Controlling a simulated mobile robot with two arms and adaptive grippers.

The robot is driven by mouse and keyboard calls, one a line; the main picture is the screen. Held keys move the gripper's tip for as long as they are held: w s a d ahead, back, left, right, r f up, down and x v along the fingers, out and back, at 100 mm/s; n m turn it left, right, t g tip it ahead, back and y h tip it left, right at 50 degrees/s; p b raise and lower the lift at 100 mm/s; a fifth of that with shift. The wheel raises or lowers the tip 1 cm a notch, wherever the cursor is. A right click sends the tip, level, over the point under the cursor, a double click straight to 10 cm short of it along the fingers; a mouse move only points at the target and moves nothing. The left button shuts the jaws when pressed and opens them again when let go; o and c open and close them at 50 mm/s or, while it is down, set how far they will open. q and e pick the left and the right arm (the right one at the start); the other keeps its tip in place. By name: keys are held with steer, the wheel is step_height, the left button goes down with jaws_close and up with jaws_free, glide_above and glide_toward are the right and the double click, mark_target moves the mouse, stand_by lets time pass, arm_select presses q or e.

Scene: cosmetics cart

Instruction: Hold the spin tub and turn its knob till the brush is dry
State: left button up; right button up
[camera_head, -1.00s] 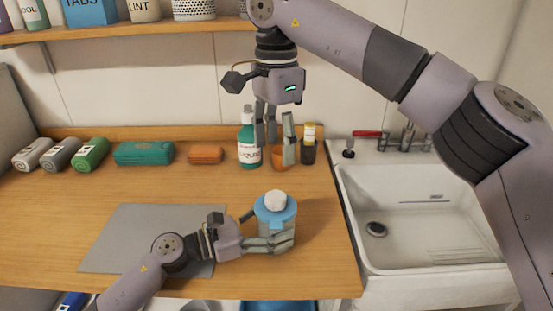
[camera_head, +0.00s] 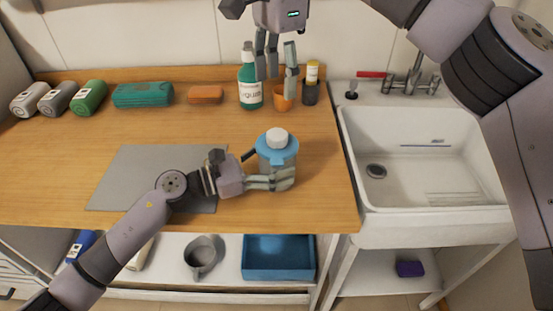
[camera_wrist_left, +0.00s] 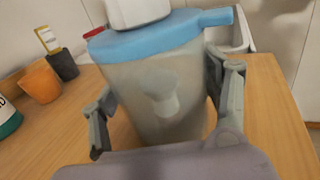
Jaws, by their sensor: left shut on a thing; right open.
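The spin tub (camera_head: 272,160) stands upright on the wooden counter, with a clear body, a blue lid and a white knob (camera_head: 277,137) on top. My left gripper (camera_head: 285,179) is shut around the tub's body from the left. In the left wrist view the tub (camera_wrist_left: 160,100) sits between the fingers, and a pale blurred shape, perhaps the brush, shows inside. The white knob (camera_wrist_left: 137,10) is cut off at the top there. My right gripper (camera_head: 275,78) is open and empty, pointing down above the back of the counter, apart from the knob.
Behind the tub stand a green bottle (camera_head: 249,85), an orange cup (camera_head: 284,97) and a dark cup (camera_head: 310,93). Rolled towels (camera_head: 88,96) line the back left. A grey mat (camera_head: 130,175) lies left of the tub. A sink (camera_head: 420,208) is at right.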

arm_select(q)
steer(key=o, duration=1.5)
steer(key=shift+a, duration=0.1)
